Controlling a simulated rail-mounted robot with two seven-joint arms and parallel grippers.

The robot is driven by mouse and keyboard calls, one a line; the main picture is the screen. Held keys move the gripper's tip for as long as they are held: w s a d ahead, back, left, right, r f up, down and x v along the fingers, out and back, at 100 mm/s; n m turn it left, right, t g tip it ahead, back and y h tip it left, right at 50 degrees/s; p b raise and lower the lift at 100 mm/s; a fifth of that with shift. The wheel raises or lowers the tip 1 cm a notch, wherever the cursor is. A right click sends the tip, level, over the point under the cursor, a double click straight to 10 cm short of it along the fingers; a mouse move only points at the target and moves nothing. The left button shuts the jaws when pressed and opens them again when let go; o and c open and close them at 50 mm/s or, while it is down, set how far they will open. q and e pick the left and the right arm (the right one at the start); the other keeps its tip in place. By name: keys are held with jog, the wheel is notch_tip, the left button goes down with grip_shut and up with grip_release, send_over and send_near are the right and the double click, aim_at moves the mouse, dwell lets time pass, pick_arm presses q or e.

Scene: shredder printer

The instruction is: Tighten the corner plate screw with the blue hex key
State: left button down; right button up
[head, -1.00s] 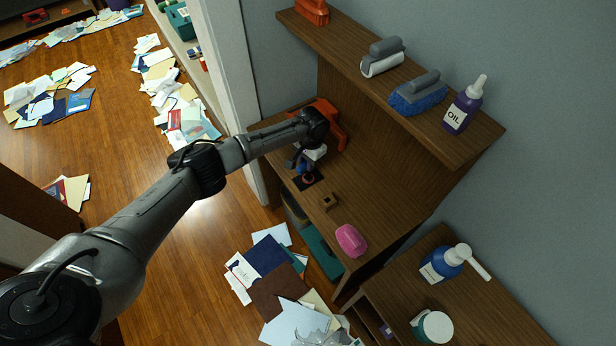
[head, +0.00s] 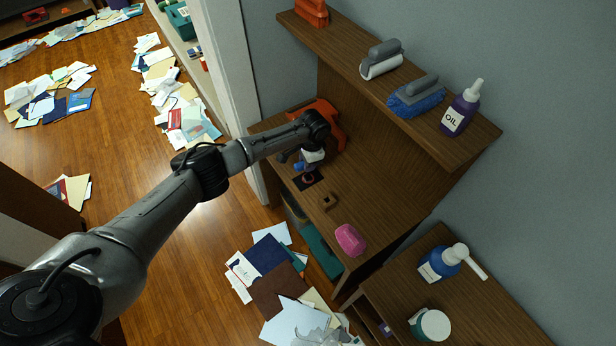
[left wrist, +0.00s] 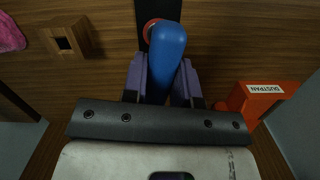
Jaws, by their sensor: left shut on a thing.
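The blue hex key (left wrist: 167,50) is between the fingers of my left gripper (left wrist: 162,80), which is shut on its handle. In the head view my left gripper (head: 303,163) is over the shelf board, mostly hidden by my arm. A dark plate (head: 308,179) with a reddish ring (head: 309,178) lies under it. In the left wrist view the key's far end is over the dark plate (left wrist: 147,12) and hides most of the ring (left wrist: 150,30). I cannot see the screw or whether the key's tip sits in it. My right gripper is not in view.
An orange dustpan (left wrist: 268,100) lies close beside the gripper. A small wooden block with a square hole (head: 329,201) and a pink object (head: 350,240) sit nearer the front right of the board.

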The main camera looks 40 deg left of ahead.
pick_arm(q)
jog(key=shift+f+m, duration=0.1)
jog(key=shift+m, duration=0.2)
jog(key=shift+m, duration=0.9)
jog(key=shift+m+p, duration=0.35)
jog(key=shift+m, duration=0.25)
jog(key=shift+m, duration=0.8)
jog(key=shift+f+y+p, duration=0.1)
jog(key=shift+y+p, duration=0.2)
jog(key=shift+p, duration=0.3)
